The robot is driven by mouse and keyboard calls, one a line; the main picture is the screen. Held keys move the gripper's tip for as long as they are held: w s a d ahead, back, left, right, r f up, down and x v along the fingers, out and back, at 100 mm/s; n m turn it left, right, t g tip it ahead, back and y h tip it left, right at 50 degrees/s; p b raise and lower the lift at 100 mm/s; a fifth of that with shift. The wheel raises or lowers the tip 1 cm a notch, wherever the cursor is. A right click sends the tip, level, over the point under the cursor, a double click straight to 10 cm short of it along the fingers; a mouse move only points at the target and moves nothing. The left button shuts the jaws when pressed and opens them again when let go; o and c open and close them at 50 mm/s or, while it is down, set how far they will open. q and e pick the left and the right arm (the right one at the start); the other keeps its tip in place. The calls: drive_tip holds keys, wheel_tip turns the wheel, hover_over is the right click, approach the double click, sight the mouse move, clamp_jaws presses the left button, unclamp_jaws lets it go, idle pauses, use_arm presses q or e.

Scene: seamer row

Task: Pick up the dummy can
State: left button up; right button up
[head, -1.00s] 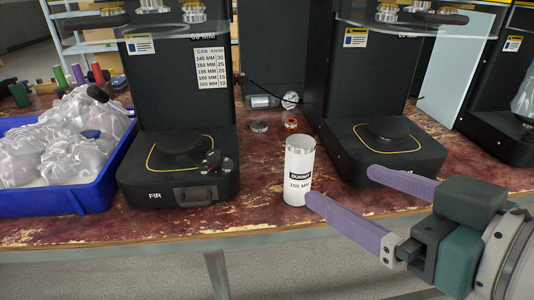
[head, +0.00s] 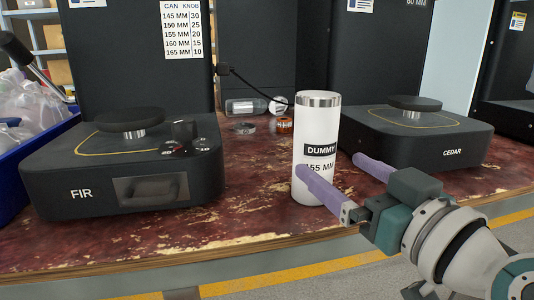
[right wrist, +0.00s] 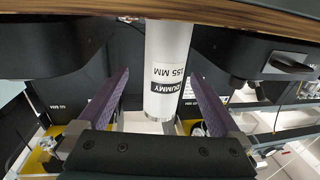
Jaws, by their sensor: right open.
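The dummy can (head: 317,125) is a tall white cylinder with a silver rim and a black "DUMMY" label over "155 MM". It stands upright near the front of the table, between the two seamer machines. My right gripper (head: 335,175) is open, coming in from the right. In the head view, one purple finger overlaps the lower front of the can and the other is to its right, farther back. In the right wrist view the can (right wrist: 168,65) shows between the open fingers (right wrist: 155,95). I cannot tell whether a finger touches it. My left gripper is not in view.
The FIR machine (head: 60,170) stands left of the can and the CEDAR machine (head: 440,140) right and behind. Metal rings (head: 245,128) and a clear jar (head: 246,106) lie behind the can. A blue bin (head: 12,170) is at far left. The table front (head: 200,225) is clear.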

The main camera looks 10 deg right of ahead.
sight(313, 155)
drive_tip(key=w, duration=0.2)
drive_tip(key=w+a, duration=0.1)
drive_tip(key=w+b, duration=0.1)
drive_tip(key=w, duration=0.1)
drive_tip(key=shift+w+a+r, duration=0.1)
drive_tip(key=shift+w+a, duration=0.25)
drive_tip(key=shift+c, duration=0.2)
drive_tip(key=c, duration=1.5)
